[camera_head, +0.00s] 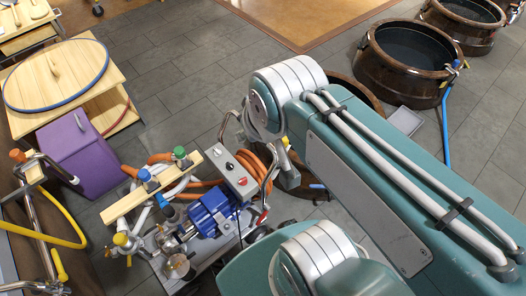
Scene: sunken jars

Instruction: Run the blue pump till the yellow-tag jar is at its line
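The blue pump (212,212) sits on a low cart at lower centre, with hoses and valves around it. Beside it is a grey control box (238,175) with a red switch and a dark knob. A brown jar (398,88) holding dark liquid stands at upper right. No level line is readable. My arm crosses the right half. A grey part below its elbow may be my wrist or gripper; no fingers show clearly.
More jars (461,28) stand at top right; another is mostly hidden behind my arm. A blue hose (445,130) hangs from the brown jar. A purple box (82,152) and a wooden table (117,78) are at left. Grey tile floor is clear at upper centre.

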